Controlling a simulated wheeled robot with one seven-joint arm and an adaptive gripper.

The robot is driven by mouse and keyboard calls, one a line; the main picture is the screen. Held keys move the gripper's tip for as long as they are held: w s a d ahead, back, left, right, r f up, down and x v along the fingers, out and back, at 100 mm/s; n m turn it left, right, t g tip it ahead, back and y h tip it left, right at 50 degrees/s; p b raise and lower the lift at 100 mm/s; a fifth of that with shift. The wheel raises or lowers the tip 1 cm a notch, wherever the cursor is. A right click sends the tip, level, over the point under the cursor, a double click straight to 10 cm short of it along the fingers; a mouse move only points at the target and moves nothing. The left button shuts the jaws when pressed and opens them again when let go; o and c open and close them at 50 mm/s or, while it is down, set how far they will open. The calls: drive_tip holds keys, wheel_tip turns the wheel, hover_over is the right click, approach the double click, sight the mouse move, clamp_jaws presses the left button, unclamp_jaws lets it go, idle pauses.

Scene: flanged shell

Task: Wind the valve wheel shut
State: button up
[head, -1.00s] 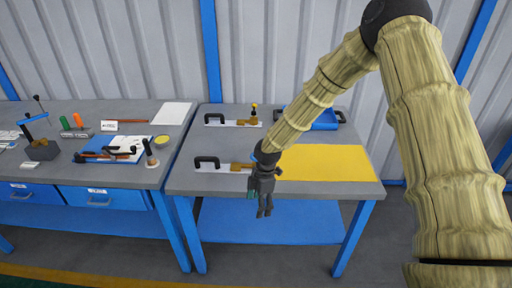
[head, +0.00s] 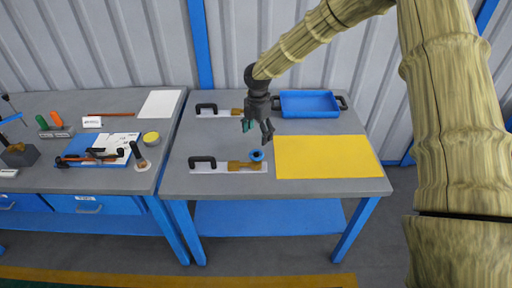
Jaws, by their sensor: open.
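A blue valve wheel (head: 257,155) sits on a brass valve body (head: 240,166) at the right end of the front white plate (head: 212,169), on the grey bench. My gripper (head: 258,131) is open, fingers pointing down, just behind the blue wheel in the picture and apparently above the bench. No contact with the wheel shows, and nothing is seen between the fingers. A second brass valve (head: 237,111) lies on the rear plate; its right end is hidden behind my gripper.
A yellow mat (head: 326,157) lies right of the front valve. A blue tray (head: 309,104) stands behind it. Black curved handles (head: 203,162) rise from the plates' left ends. A left bench holds a clipboard, a yellow round item (head: 152,139) and tools.

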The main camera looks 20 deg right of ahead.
sight(256, 154)
drive_tip(key=shift+a+f+p, duration=0.15)
drive_tip(key=shift+f+p, duration=0.8)
drive_tip(key=shift+f, duration=1.5)
drive_tip(key=shift+a+f+p, duration=0.1)
drive_tip(key=shift+f+p, duration=0.8)
drive_tip(key=shift+f, duration=1.5)
drive_tip(key=c, duration=1)
